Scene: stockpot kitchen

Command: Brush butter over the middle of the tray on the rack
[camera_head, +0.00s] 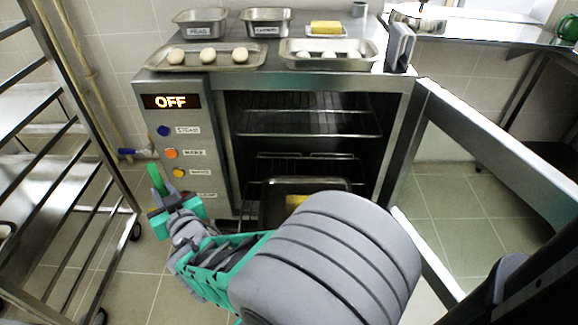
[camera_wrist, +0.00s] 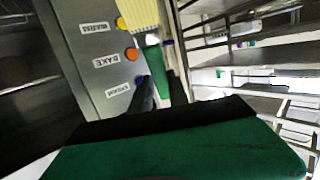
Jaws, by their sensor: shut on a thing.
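My gripper (camera_wrist: 161,88) is shut on a brush with a green handle (camera_wrist: 153,58) and pale yellow bristles (camera_wrist: 139,14). In the head view my gripper is left of the oven opening, in front of the control panel, and part of the brush (camera_head: 156,178) shows as a green strip above it. A dark tray (camera_head: 325,184) sits low in the open oven, with something yellow (camera_head: 295,200) on it. My arm hides much of this tray. A yellow butter block (camera_head: 326,27) lies on a white dish on top of the oven.
The oven door (camera_head: 490,165) stands open at the right. The panel (camera_head: 175,150) reads OFF. Two trays with pale rounds (camera_head: 207,58) (camera_head: 330,52) and labelled metal tins (camera_head: 267,21) stand on the oven. A tall rack (camera_head: 75,150) is at the left.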

